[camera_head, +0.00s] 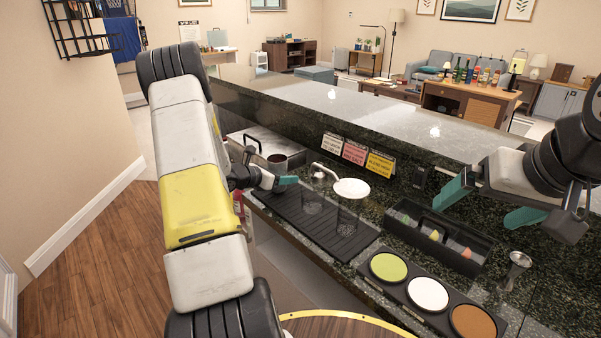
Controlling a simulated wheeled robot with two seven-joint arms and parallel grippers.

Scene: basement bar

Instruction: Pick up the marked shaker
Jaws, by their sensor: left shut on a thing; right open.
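My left gripper (287,181) reaches over the bar's black ribbed mat (291,216). Its teal fingertips are shut at the side of a clear, see-through container (313,197), which looks like a shaker. The far finger and the exact contact are hidden. A second see-through container (348,221) with a white round top (352,188) stands on the mat to the right. I cannot make out a mark on either. My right gripper (490,204) is open and empty, its teal fingers apart above the counter at the right.
Three sign cards (355,153) stand along the raised counter. A black caddy (463,236) holds small colored items. A tray with green, white and brown discs (427,293) lies in front. A metal jigger (515,268) stands at the right. A dark-filled pot (277,160) is behind my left gripper.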

